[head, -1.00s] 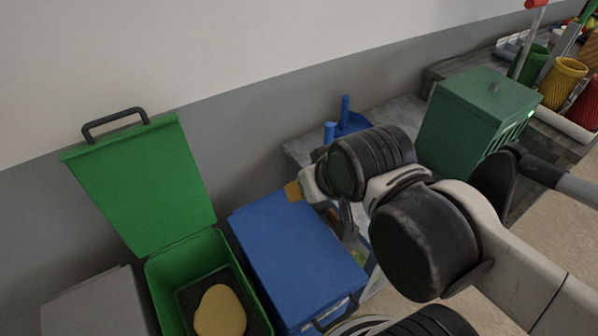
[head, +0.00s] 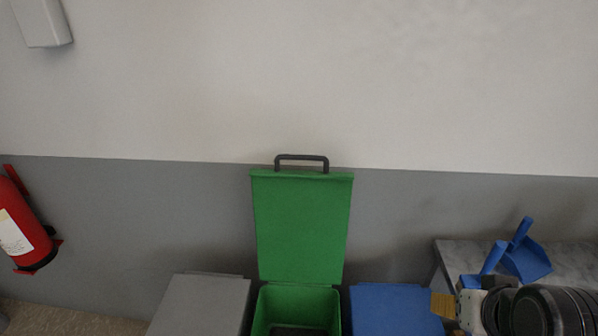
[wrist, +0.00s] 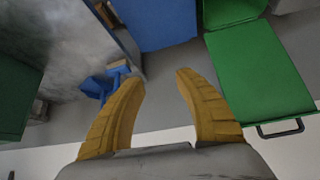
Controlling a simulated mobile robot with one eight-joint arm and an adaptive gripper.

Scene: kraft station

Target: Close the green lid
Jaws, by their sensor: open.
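The green lid (head: 301,228) stands open and upright against the wall, with a dark handle (head: 302,158) on its top edge. It is hinged to the green bin (head: 301,294) below it, whose front is cut off by the picture edge. In the wrist view the green lid (wrist: 262,82) and its handle (wrist: 280,129) lie to the right of my gripper (wrist: 160,76). My gripper's yellow fingers are spread apart with nothing between them.
A grey-lidded bin (head: 201,306) stands left of the green one and a blue-lidded bin (head: 393,312) right of it. A blue dustpan (head: 524,256) is on a grey surface at right. A red fire extinguisher (head: 20,228) is at far left.

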